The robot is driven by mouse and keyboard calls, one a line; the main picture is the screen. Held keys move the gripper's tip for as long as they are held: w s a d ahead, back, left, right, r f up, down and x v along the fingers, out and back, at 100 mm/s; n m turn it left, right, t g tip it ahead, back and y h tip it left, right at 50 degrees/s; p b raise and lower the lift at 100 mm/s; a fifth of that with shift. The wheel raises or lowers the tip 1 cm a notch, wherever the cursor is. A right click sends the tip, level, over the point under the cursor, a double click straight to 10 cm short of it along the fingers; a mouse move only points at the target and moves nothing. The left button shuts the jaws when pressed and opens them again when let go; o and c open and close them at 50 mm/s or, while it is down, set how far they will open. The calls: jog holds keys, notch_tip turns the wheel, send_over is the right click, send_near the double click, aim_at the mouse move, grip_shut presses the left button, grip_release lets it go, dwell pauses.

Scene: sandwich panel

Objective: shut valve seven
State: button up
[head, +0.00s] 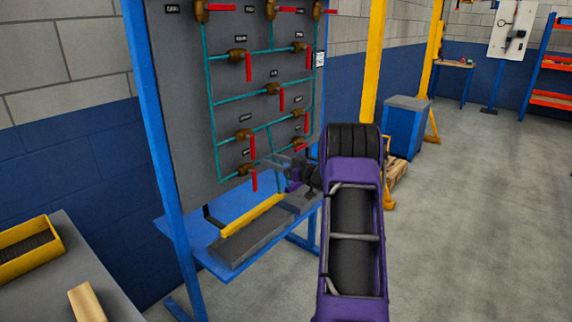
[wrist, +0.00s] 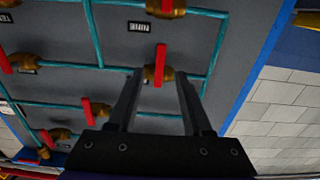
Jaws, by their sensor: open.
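The grey panel (head: 175,150) carries several brass valves with red handles on teal pipes. The labels are too small or blurred to read surely, so I cannot tell which valve is number seven. My gripper (head: 268,161) is in front of the lower part of the panel. In the wrist view my gripper (wrist: 160,80) is open, its dark fingers apart. A brass valve with a red handle (wrist: 160,65) shows between them. The handle lies across its horizontal pipe. I cannot tell whether the fingers reach around it or stop short. Nothing is held.
A blue bench (head: 217,262) with a yellow bar (head: 252,215) stands below the panel. Neighbouring red handles (wrist: 87,108) lie left of my gripper in the wrist view. A table with a yellow bin (head: 28,262) is at left. Open floor (head: 470,220) lies right.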

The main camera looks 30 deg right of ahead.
jog(key=v, duration=0.5)
dwell(0.4)
